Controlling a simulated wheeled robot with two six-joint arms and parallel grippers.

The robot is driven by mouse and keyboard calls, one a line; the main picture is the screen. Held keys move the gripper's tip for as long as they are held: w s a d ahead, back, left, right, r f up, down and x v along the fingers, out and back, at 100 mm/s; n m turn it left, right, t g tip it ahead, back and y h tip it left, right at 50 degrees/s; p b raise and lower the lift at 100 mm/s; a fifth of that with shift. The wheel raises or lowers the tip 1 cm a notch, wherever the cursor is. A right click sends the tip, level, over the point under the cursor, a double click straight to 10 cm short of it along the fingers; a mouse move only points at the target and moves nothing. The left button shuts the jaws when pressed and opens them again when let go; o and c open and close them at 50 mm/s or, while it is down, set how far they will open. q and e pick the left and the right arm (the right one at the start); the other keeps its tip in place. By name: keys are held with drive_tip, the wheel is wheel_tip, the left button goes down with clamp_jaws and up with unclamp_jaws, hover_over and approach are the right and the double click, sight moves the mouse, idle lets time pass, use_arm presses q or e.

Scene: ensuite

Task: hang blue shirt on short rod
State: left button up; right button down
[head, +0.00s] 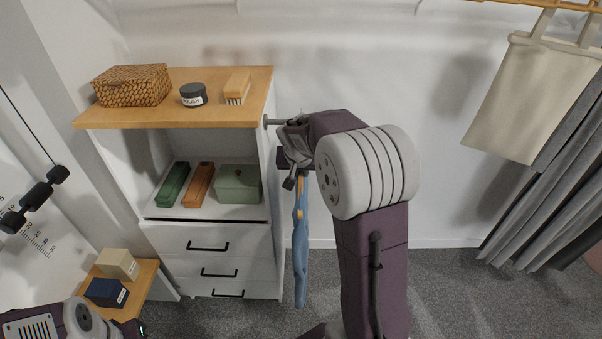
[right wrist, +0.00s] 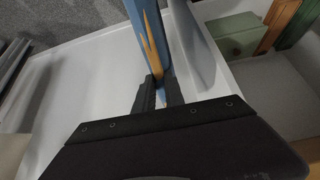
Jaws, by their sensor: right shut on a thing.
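The blue shirt (head: 300,262) hangs edge-on from a wooden hanger (head: 300,190) just right of the white cabinet. My right gripper (head: 297,178) is shut on the hanger near its top. In the right wrist view, the hanger (right wrist: 154,45) runs up from between the fingertips (right wrist: 158,90), with the blue shirt (right wrist: 139,22) beside it. The short rod (head: 271,122) sticks out from the cabinet's right side below the wooden top, and its far part is hidden behind my gripper. I cannot see the hanger's hook or whether it touches the rod. My left gripper's fingers are out of view.
The cabinet (head: 208,238) has a wooden top (head: 216,76) with a woven box (head: 132,86), a dark jar (head: 193,95) and a brush (head: 237,86).

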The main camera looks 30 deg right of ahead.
drive_tip(key=shift+w+d+f, duration=0.35)
drive_tip(key=shift+w+d, duration=0.05)
drive_tip(key=shift+w, duration=0.2)
drive_tip(key=shift+s+b+x, duration=0.2)
drive_tip(key=shift+b+x, duration=0.85)
drive_tip(key=shift+x, duration=0.45)
drive_tip(key=shift+a+f, duration=0.15)
drive_tip(key=shift+a, duration=0.05)
drive_tip(key=c, duration=1.3)
unclamp_jaws()
drive_tip(key=shift+c, duration=0.2)
drive_tip(key=shift+s, duration=0.1)
drive_tip(key=shift+f, duration=0.1)
drive_tip(key=v, duration=0.9)
drive_tip(key=shift+a, duration=0.1)
